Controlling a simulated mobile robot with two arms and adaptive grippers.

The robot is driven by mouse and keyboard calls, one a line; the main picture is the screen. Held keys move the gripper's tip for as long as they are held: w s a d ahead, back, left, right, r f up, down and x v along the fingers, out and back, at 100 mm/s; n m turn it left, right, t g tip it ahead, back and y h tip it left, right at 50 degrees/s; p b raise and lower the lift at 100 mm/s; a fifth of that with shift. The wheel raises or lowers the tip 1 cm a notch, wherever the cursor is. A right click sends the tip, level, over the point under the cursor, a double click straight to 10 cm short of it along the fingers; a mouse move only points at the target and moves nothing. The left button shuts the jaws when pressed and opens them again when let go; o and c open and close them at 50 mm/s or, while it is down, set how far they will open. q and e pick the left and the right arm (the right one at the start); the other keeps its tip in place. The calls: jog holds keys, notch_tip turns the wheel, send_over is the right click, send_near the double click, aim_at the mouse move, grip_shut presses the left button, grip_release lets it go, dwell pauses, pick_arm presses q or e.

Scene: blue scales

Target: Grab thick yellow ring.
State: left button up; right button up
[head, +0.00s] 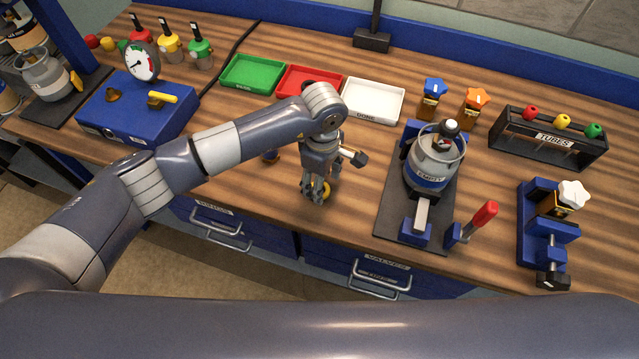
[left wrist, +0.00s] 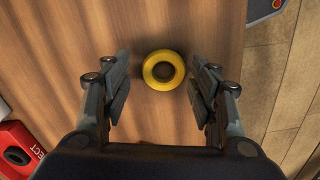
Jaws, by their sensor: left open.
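The thick yellow ring (left wrist: 163,70) lies flat on the wooden bench, between and slightly beyond my left gripper's fingers in the left wrist view. In the head view the yellow ring (head: 321,189) is mostly hidden by the gripper. My left gripper (left wrist: 161,88) is open and empty, with one finger on each side of the ring and a gap to it. In the head view my left gripper (head: 317,192) points down near the bench's front edge. My right gripper is in neither view.
A green tray (head: 252,88), red tray (head: 309,69) and white tray (head: 398,117) stand behind. A gas canister (head: 434,160) sits on a dark stand to the right. A blue box with a gauge (head: 135,125) is at the left. The bench's front edge is close.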

pick_arm(q)
jog(key=shift+f, duration=0.8)
jog(key=c, duration=0.6)
jog(key=shift+r, duration=0.1)
